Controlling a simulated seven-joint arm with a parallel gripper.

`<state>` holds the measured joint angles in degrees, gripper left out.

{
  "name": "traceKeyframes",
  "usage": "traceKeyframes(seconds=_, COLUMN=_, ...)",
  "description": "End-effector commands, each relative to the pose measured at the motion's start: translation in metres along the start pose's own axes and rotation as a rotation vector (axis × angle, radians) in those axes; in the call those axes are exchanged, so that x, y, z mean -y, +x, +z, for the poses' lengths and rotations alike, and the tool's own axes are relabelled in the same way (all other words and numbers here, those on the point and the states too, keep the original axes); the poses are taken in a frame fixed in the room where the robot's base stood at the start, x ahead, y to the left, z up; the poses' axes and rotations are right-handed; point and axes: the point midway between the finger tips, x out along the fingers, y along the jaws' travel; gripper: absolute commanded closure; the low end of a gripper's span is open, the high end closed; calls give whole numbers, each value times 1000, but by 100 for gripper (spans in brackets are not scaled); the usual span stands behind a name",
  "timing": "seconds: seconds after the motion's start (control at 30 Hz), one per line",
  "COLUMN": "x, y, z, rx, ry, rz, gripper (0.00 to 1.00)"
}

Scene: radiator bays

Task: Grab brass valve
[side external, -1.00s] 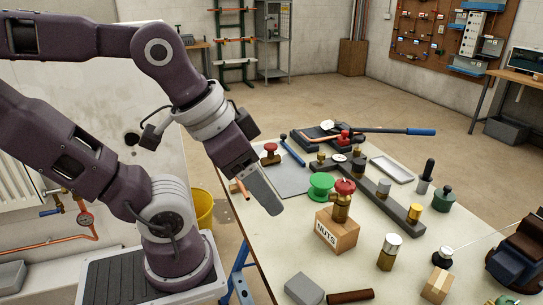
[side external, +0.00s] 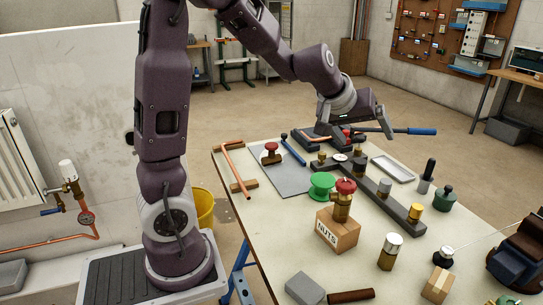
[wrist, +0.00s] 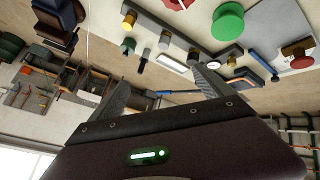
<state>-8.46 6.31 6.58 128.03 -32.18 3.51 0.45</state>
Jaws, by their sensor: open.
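In the wrist view only part of a red round shape shows at the top edge, probably the valve's handle (wrist: 174,4). My gripper (side external: 356,125) is high over the far part of the table, behind the valve and apart from it. The wrist view shows its two grey fingers (wrist: 163,84) spread wide with nothing between them.
A green spool (side external: 321,185) stands just behind the valve. A dark bar with pegs (side external: 393,202) lies to its right. A brass cylinder with a pale top (side external: 389,252) stands in front right. A copper pipe (side external: 235,170) lies at the left edge.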

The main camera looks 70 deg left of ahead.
Motion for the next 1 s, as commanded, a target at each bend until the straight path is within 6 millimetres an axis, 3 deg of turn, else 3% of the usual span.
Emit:
traceKeyframes(seconds=0.03, x=32, y=47, z=-23, rx=-57, ry=-95, rz=-95, gripper=9)
traceKeyframes(seconds=0.07, x=54, y=71, z=-37, rx=-107, ry=-149, rz=-156, gripper=9)
traceKeyframes(seconds=0.1, x=90, y=101, z=-53, rx=-176, ry=-212, rz=-247, gripper=9)
traceKeyframes(seconds=0.17, x=152, y=138, z=-68, rx=-283, ry=-286, rz=-399, gripper=9)
traceKeyframes(seconds=0.2, x=195, y=155, z=-72, rx=-353, ry=-317, rz=-506, gripper=9)
traceKeyframes(seconds=0.3, x=290, y=172, z=-68, rx=-508, ry=-342, rz=-752, gripper=9)
traceKeyframes(seconds=0.4, x=344, y=170, z=-59, rx=-603, ry=-327, rz=-906, gripper=9)
traceKeyframes(seconds=0.5, x=366, y=166, z=-54, rx=-645, ry=-313, rz=-973, gripper=9)
traceKeyframes(seconds=0.63, x=381, y=169, z=-58, rx=-656, ry=-311, rz=-991, gripper=9)
traceKeyframes(seconds=1.0, x=423, y=189, z=-92, rx=-653, ry=-310, rz=-988, gripper=9)
